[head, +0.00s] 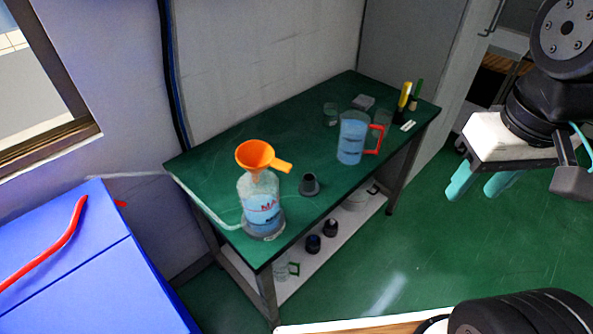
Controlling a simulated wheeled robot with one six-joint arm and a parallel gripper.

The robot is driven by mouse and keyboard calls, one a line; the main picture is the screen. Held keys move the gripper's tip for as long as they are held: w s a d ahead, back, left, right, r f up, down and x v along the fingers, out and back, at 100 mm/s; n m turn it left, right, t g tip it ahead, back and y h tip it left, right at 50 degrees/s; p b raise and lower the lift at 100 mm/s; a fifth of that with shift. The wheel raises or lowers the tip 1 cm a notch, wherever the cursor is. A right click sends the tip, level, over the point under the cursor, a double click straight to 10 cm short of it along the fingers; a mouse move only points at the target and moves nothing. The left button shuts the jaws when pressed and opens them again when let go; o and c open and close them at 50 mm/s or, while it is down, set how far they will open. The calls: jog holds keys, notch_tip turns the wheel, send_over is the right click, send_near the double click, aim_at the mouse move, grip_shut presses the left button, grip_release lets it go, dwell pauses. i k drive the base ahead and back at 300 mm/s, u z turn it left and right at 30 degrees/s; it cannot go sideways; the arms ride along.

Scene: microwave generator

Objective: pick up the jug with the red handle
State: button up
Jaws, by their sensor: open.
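The jug with the red handle (351,137) stands upright on the green table, right of its middle, with bluish contents. Its red handle (375,139) points to the right. My gripper (480,184) is at the right of the head view, over the green floor and well apart from the jug. Its two teal fingers are apart with nothing between them.
A bottle (261,208) with an orange funnel (256,156) stands at the table's (290,135) near left. A dark grey cup (309,185) sits between bottle and jug. Yellow and dark upright items (405,94) and clear glassware (331,113) are behind the jug.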

aim_at(360, 140)
jog(key=k, duration=0.65)
jog(key=z, duration=0.55)
jog(key=i, duration=1.3)
jog(key=u, duration=0.7)
